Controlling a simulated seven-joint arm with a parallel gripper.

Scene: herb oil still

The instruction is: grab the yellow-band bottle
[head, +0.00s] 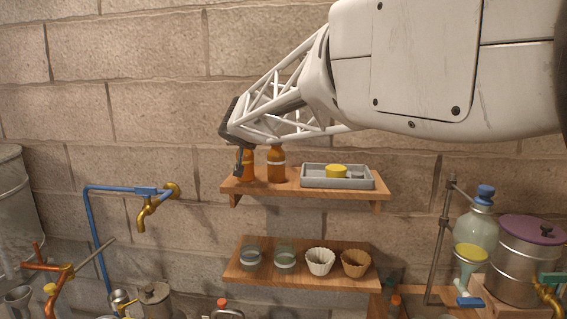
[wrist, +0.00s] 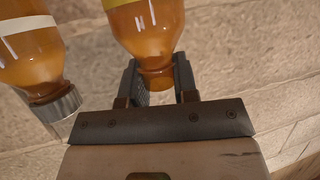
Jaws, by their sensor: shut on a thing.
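The yellow-band bottle (wrist: 146,30) is amber and appears upside down in the wrist view, with its yellow band at the top edge. My gripper (wrist: 158,82) is shut on its neck, with one finger on each side. In the head view the same amber bottle (head: 248,167) is at the left end of the upper shelf, partly hidden by my gripper (head: 240,150). I cannot tell whether its base touches the shelf. A white-band amber bottle (head: 276,165) stands just right of it; it also shows in the wrist view (wrist: 32,50), with a grey cap.
The upper shelf (head: 289,188) also holds a grey tray (head: 338,183) with a yellow item. The lower shelf (head: 300,277) holds two glass jars and two fluted cups. A brick wall is close behind. A blue pipe with a brass tap (head: 147,211) is to the left.

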